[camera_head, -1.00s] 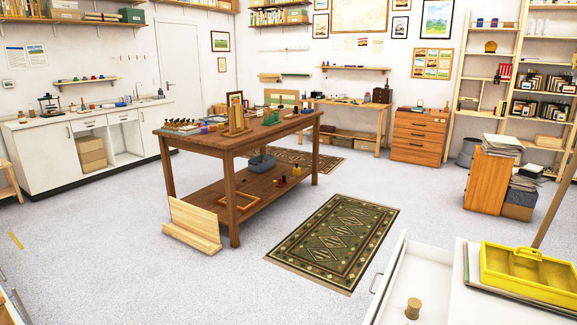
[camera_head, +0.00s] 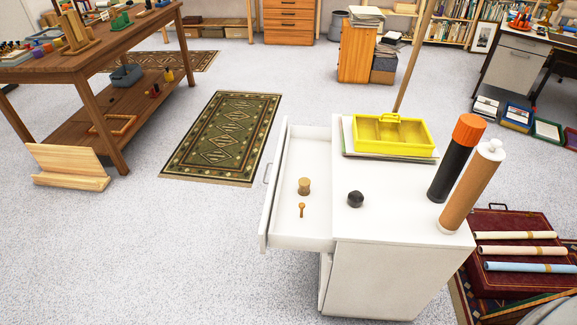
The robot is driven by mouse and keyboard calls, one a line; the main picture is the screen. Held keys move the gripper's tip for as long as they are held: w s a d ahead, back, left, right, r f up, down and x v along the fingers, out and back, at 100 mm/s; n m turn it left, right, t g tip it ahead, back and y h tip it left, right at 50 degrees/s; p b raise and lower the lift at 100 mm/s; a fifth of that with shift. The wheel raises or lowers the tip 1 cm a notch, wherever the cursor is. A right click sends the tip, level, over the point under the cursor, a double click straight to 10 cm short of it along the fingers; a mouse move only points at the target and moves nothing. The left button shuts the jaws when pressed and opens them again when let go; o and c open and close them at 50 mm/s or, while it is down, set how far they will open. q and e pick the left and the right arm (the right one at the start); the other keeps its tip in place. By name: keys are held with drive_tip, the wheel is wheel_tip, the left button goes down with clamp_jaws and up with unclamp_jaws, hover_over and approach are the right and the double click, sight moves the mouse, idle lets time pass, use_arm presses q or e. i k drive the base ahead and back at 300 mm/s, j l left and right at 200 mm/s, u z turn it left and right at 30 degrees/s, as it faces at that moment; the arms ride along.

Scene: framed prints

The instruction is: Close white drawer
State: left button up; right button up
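The white drawer (camera_head: 310,236) stands pulled out from the left side of a white cabinet (camera_head: 385,280). Its front panel with a metal handle (camera_head: 267,173) faces left. Inside lie a small cork-coloured cylinder (camera_head: 304,186) and a small orange-brown pin-like piece (camera_head: 302,209). Neither of my grippers shows in the head view.
On the cabinet top are a yellow tray (camera_head: 394,137), a dark knob-like object (camera_head: 355,199), a black tube with an orange cap (camera_head: 456,158) and a brown tube (camera_head: 472,186). A red case (camera_head: 520,240) with rolled sheets stands right. Floor left of the drawer is clear.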

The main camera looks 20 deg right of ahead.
sight(302, 150)
drive_tip(key=i+j+z, duration=0.4)
drive_tip(key=j+z, duration=0.15)
drive_tip(key=i+j+z, duration=0.25)
drive_tip(key=j, duration=0.15)
drive_tip(key=j+z, duration=0.55)
drive_tip(key=j, duration=0.25)
drive_tip(key=i, duration=0.05)
